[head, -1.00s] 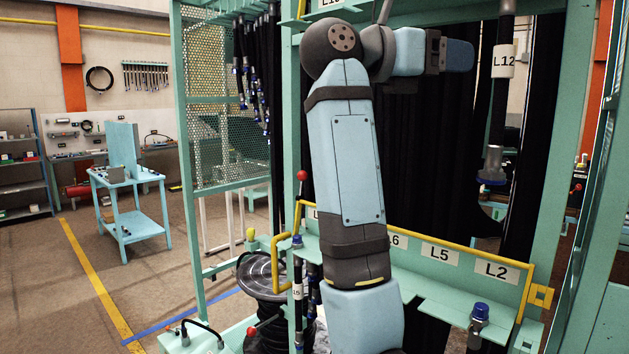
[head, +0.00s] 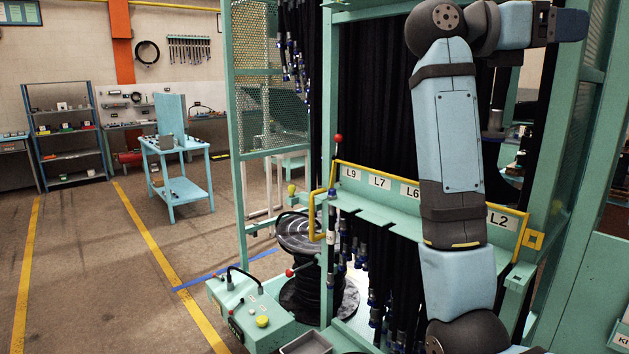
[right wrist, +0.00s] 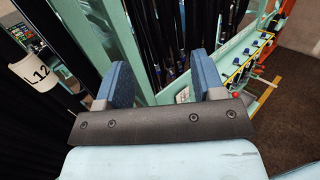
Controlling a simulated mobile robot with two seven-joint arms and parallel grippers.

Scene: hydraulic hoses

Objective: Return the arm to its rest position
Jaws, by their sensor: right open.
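My right arm (head: 447,140) stands upright on the right of the head view, its forearm bent over to the right at the top. My right gripper (head: 572,25) is at the upper right, in front of the green hose rack (head: 327,110). In the right wrist view its two blue fingers (right wrist: 165,82) are apart with nothing between them. A hose with a white L12 label (right wrist: 35,72) hangs to the left of the fingers, apart from them. My left gripper is out of view.
The rack's shelf carries labels such as L9 (head: 351,173) and L2 (head: 502,219), with a yellow rail (head: 400,174) along it. A green control box (head: 250,312) and a hose reel (head: 305,240) stand left of it. The floor further left is open, before a blue cart (head: 177,165).

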